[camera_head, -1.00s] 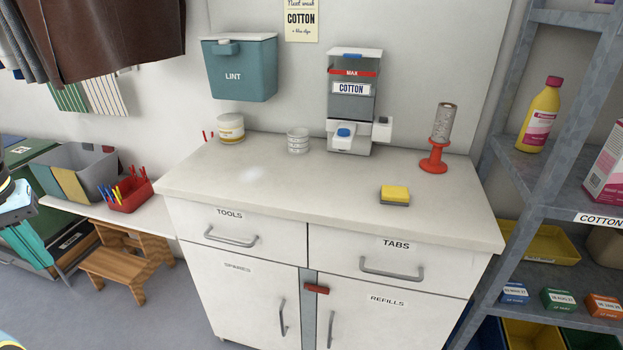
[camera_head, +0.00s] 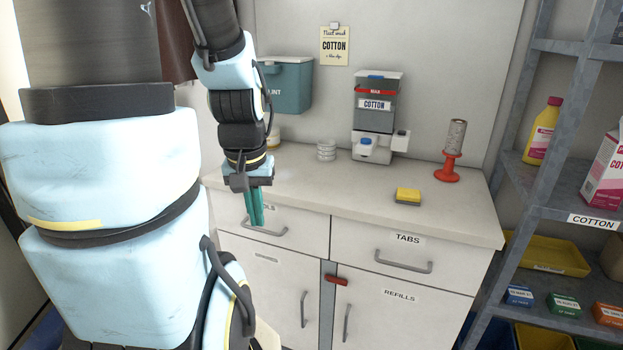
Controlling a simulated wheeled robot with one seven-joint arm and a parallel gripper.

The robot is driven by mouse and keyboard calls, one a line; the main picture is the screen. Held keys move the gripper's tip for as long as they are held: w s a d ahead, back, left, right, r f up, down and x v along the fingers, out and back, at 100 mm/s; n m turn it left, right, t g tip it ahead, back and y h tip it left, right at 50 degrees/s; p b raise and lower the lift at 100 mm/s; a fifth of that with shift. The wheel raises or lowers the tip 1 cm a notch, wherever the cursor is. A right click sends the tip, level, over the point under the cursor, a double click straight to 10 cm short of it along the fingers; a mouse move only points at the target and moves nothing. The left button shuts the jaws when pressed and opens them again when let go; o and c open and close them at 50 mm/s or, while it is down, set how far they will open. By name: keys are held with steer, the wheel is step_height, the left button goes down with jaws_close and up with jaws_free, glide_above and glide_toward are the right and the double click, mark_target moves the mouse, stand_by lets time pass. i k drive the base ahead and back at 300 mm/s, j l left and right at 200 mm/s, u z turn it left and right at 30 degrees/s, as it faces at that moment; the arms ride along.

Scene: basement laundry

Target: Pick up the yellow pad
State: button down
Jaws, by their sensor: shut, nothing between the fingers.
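The yellow pad (camera_head: 408,195), yellow on top with a grey underside, lies flat on the white cabinet top (camera_head: 345,186) near its front edge, right of the middle. My gripper (camera_head: 257,222) has teal fingers that point down and are shut and empty. It shows in front of the cabinet's left drawer, well to the left of the pad and apart from it. My arm hides the left end of the cabinet and part of the lint bin.
A cotton dispenser (camera_head: 375,120), a white stacked cup (camera_head: 326,150) and a red stand with a roll (camera_head: 450,152) stand along the back of the cabinet top. A metal shelf (camera_head: 545,189) rises at the right. The counter around the pad is clear.

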mark_target(406, 196)
steer(key=i+l+u, duration=0.1)
steer(key=l+u, duration=0.2)
steer(key=l, duration=0.45)
steer(key=l+u, duration=0.3)
steer(key=l, duration=0.4)
